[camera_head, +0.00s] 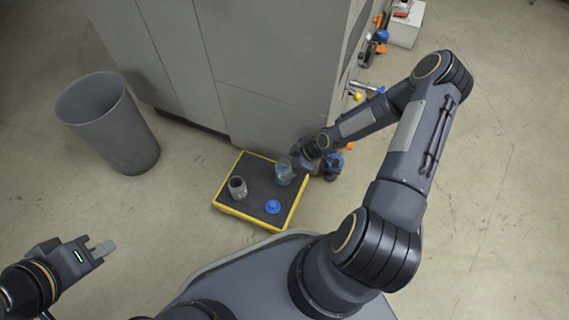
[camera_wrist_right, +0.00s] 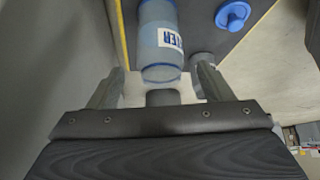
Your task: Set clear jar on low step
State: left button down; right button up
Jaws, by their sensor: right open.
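The clear jar (camera_head: 284,172) is bluish and see-through, with a white label bearing blue letters that shows in the right wrist view (camera_wrist_right: 160,38). It appears to stand upright on the low step (camera_head: 237,211), a dark-topped platform with a yellow edge, near its back right. My right gripper (camera_head: 297,163) is beside the jar. In the right wrist view it (camera_wrist_right: 158,88) is open, with the jar in front of and partly between its fingers. I see no grip on the jar. My left gripper (camera_head: 101,248) is away at the lower left, with nothing visible in it; its finger gap is unclear.
A grey open container (camera_head: 237,188) and a blue lid-like disc (camera_head: 272,207) with a knob are also on the step. A large grey cabinet (camera_head: 265,110) stands right behind it. A grey bin (camera_head: 112,125) is at the left. Tools and a white box (camera_head: 406,27) lie at the upper right.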

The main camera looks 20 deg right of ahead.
jog(key=s+d+r+m+g+h+p, duration=0.1)
jog(key=s+d+r+m+h, duration=0.2)
jog(key=r, duration=1.1)
jog(key=s+d+r+m+h+p, duration=0.1)
jog(key=s+d+r+m+p, duration=0.3)
jog(key=r, duration=1)
jog(key=s+a+r+m+t+y+b, duration=0.2)
jog(key=s+a+r+m, duration=0.3)
jog(key=s+a+r, duration=0.5)
jog(key=s+r, duration=0.1)
jog(key=s, duration=0.2)
jog(key=shift+a+t+y, duration=0.25)
jog(key=shift+t+y, duration=0.05)
jog(key=shift+s+r, duration=0.1)
jog(key=shift+r, duration=0.05)
